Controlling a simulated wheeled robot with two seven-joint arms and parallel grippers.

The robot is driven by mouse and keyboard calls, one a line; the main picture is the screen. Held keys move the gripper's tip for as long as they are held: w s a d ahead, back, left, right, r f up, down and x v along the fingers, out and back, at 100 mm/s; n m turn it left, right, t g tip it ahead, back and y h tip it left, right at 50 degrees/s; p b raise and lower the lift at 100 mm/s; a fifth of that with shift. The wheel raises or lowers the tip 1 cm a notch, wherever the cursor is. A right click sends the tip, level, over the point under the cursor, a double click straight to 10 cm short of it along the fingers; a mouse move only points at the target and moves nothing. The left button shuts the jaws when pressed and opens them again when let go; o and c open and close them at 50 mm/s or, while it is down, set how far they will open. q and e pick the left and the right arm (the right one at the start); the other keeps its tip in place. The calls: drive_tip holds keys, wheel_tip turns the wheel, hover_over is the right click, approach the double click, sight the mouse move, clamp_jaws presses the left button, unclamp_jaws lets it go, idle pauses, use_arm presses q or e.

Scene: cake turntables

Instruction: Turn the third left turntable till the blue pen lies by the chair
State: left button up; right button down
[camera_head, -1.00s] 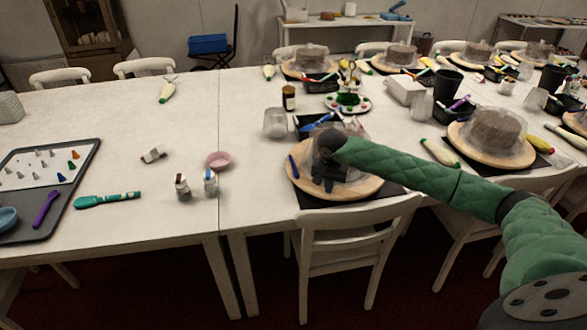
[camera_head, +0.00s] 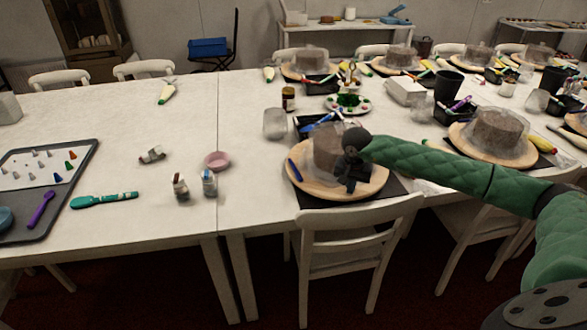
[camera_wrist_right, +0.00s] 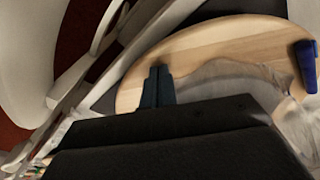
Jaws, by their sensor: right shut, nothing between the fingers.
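The round wooden turntable (camera_head: 312,187) stands at the table's front edge, behind a white chair (camera_head: 355,232). A brown cake under a clear wrap (camera_head: 326,153) is on it. The blue pen (camera_head: 295,169) lies on the turntable's left rim, away from the chair. My right gripper (camera_head: 351,187) is shut and empty, low over the front right part of the turntable. In the wrist view, its closed fingers (camera_wrist_right: 157,86) are at the wooden rim, with the pen (camera_wrist_right: 305,66) at the far right. Whether the fingertips touch the wood I cannot tell. My left gripper is out of view.
A black tray with pens (camera_head: 312,122) and a clear cup (camera_head: 275,124) stand behind the turntable. Another cake turntable (camera_head: 462,145) is to the right.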

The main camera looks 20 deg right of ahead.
sight(367, 189)
drive_tip(key=d+b, duration=0.1)
drive_tip(key=d, duration=0.1)
drive_tip(key=s+d, duration=0.1)
drive_tip(key=d, duration=0.1)
drive_tip(key=shift+d+f+b, duration=0.15)
drive_tip(key=shift+d+b, duration=0.1)
drive_tip(key=shift+b, duration=0.15)
drive_tip(key=shift+d, duration=0.4)
drive_tip(key=shift+d+b, duration=0.4)
drive_tip(key=shift+d, duration=0.1)
drive_tip(key=d+b, duration=0.1)
drive_tip(key=d, duration=0.1)
drive_tip(key=w+d, duration=0.1)
drive_tip(key=d, duration=0.1)
drive_tip(key=shift+d+b, duration=0.4)
drive_tip(key=shift+d, duration=0.2)
drive_tip(key=shift+r, duration=0.2)
